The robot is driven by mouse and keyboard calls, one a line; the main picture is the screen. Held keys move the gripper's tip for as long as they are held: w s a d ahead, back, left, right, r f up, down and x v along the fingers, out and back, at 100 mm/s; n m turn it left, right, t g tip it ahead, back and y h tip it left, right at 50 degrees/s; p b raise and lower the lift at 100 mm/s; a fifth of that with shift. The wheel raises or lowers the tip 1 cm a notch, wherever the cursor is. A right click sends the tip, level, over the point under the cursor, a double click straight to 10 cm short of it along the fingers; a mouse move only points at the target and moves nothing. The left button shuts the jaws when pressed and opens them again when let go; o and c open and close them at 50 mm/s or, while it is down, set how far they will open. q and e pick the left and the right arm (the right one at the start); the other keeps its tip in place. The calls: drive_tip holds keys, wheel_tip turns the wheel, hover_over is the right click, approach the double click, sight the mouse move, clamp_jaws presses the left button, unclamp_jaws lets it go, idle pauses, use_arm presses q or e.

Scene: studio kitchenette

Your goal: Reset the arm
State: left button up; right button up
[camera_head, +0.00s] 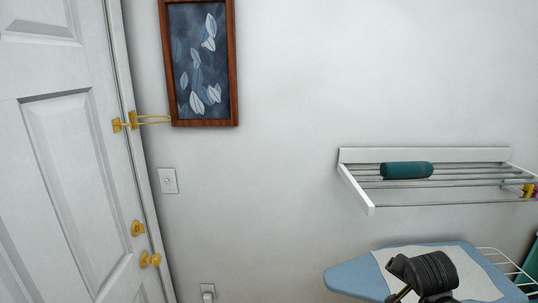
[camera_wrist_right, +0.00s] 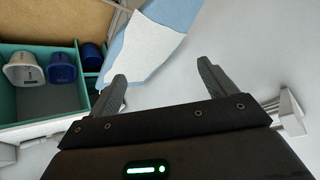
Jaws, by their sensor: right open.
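My right gripper (camera_wrist_right: 162,69) shows in the right wrist view. Its two dark fingers are spread wide apart with nothing between them. The blue ironing board (camera_wrist_right: 150,35) with a white cloth lies beyond the fingertips, and the fingers look clear of it. In the head view a black ribbed arm part (camera_head: 432,272), which looks like mine, is in front of the ironing board (camera_head: 350,279) at the bottom right. My left gripper is in neither view.
A teal compartment box (camera_wrist_right: 45,101) holds a white item (camera_wrist_right: 24,70) and blue items (camera_wrist_right: 62,68). A wall drying rack (camera_head: 365,204) carries a rolled teal towel (camera_head: 406,170). A white door (camera_head: 75,170) and a framed picture (camera_head: 202,60) are at left.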

drive_tip(key=s+a+f+n+g+y, duration=0.1)
drive_tip(key=s+a+f+n, duration=0.2)
drive_tip(key=s+f, duration=0.4)
drive_tip(key=s+a+f+n+g+y, duration=0.1)
drive_tip(key=s+a+f+n, duration=0.2)
drive_tip(key=s+f, duration=0.45)
drive_tip(key=s+a+f+n+g+y, duration=0.1)
drive_tip(key=s+a+f+n, duration=0.15)
drive_tip(key=s, duration=0.65)
drive_tip(key=s+a+f+n+g+y, duration=0.1)
drive_tip(key=s+a+f+n, duration=0.15)
drive_tip(key=s, duration=0.75)
wheel_tip(320, 180, down, 32)
drive_tip(key=g+b, duration=0.1)
drive_tip(key=b, duration=0.7)
drive_tip(key=s+d+f+b, duration=0.1)
drive_tip(key=s+f+b, duration=0.2)
drive_tip(key=s+f, duration=0.5)
drive_tip(key=s+d+f+g+b, duration=0.1)
drive_tip(key=s+f+b, duration=0.2)
drive_tip(key=s+f, duration=0.6)
wheel_tip(320, 180, down, 7)
drive_tip(key=shift+d+r+n+h, duration=0.2)
drive_tip(key=shift+n+h, duration=0.1)
drive_tip(key=shift+s, duration=0.15)
